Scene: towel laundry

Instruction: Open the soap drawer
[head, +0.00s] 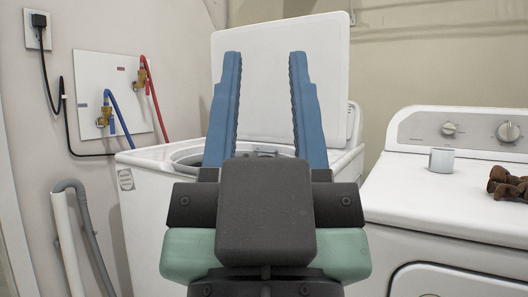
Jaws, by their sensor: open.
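My gripper (265,58) fills the middle of the head view. Its two blue fingers point up and away from me, spread wide with nothing between them. Behind it stands a white top-loading washer (150,215) with its lid (268,90) raised and leaning back. Part of the round tub opening (187,157) shows between and beside the fingers. I cannot make out a soap drawer; my gripper's dark body and fingers hide much of the washer's top and front.
A white dryer (440,195) stands at the right with a small grey-white cup (441,160) and a brown crumpled-looking object (508,184) on top. Red and blue hoses, taps and a grey drain hose (90,240) line the left wall.

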